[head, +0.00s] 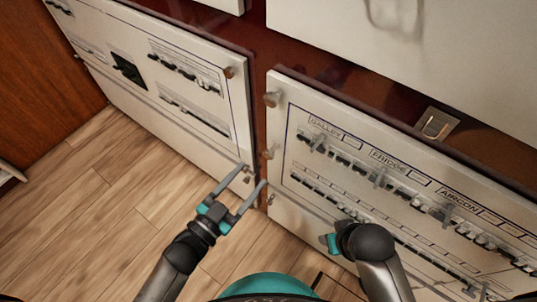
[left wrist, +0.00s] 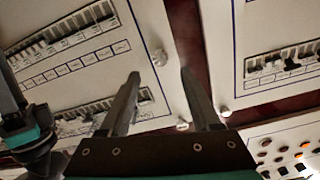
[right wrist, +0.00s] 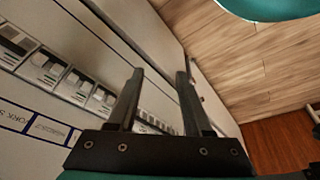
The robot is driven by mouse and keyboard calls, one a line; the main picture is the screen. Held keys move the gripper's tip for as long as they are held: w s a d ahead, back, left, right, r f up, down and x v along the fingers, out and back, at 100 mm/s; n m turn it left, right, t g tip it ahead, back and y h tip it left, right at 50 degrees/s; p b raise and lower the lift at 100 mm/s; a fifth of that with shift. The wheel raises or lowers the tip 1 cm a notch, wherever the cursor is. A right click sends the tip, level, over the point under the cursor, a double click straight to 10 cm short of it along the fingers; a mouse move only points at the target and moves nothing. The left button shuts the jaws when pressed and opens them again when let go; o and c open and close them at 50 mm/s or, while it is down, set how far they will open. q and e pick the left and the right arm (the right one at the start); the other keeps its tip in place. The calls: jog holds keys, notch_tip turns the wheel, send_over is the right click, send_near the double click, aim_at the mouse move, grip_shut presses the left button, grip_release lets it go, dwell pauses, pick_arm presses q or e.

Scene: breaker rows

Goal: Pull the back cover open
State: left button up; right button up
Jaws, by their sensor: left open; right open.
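Two pale breaker panels stand side by side with a dark red strip between them. The left panel (head: 215,120) has round knobs by its right edge, one (head: 229,72) near the top. The right panel (head: 290,215), labelled GALLEY, FRIDGE and AIRCON, has knobs by its left edge (head: 272,98). Both look closed; which is the back cover I cannot tell. My right gripper (right wrist: 160,72) is open and empty, close above the right panel.
A metal latch (head: 436,124) sits on the red frame above the right panel. Another pale panel (head: 400,45) is at the top right. Clear wood-plank floor (head: 110,200) lies at the left. Another panel with round orange and dark parts (left wrist: 285,150) shows in the left wrist view.

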aim_at(267, 156)
pick_arm(q)
jog(key=b+x, duration=0.2)
jog(key=x, duration=0.5)
jog(key=shift+w+f, duration=0.1)
jog(key=shift+x, duration=0.8)
pick_arm(e)
jog(key=shift+t, duration=0.4)
jog(key=shift+w+r, duration=0.2)
jog(key=shift+r, duration=1.2)
jog(key=shift+w+r, duration=0.15)
jog(key=shift+r, duration=1.2)
pick_arm(q)
grip_shut()
pick_arm(e)
jog(key=shift+a, duration=0.1)
